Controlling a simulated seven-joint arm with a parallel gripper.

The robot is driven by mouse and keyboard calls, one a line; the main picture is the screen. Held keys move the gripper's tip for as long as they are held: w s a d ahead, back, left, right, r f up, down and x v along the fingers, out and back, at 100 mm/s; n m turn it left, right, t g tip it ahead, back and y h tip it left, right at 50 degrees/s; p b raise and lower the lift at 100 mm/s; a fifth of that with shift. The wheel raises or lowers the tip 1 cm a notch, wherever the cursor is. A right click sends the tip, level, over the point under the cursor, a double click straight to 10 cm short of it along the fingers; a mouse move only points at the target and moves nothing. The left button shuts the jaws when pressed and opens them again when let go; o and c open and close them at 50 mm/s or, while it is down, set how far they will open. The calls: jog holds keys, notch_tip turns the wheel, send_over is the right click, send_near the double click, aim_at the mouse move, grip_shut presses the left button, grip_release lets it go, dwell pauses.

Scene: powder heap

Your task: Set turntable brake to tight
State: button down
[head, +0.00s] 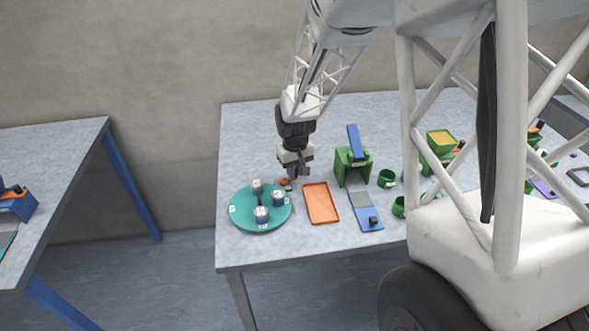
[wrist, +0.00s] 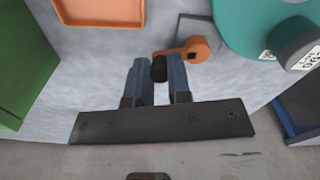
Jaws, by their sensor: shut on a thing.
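The teal turntable (head: 243,211) lies flat at the left end of the table and carries several small white-topped containers; part of it shows in the wrist view (wrist: 236,22). Beside its rim is the orange brake lever (wrist: 200,48), which ends in a black knob (wrist: 159,68). The lever also shows in the head view (head: 285,182), small and partly hidden by my gripper. My gripper (wrist: 158,72) is shut on the black knob, with one blue-grey finger on either side. I cannot read any brake setting marks.
An orange tray (head: 321,203) lies just right of the turntable. A green block-like device (head: 351,166) with a blue flap, a blue board (head: 366,217) and green cups (head: 387,178) stand further right. The table is clear behind my gripper.

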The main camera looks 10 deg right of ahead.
jog(key=shift+s+m, duration=0.2)
jog(key=shift+m, duration=0.5)
jog(key=c, duration=1.1)
grip_release()
jog(key=shift+o, duration=0.2)
jog(key=shift+r, duration=0.1)
jog(key=shift+r, duration=3.8)
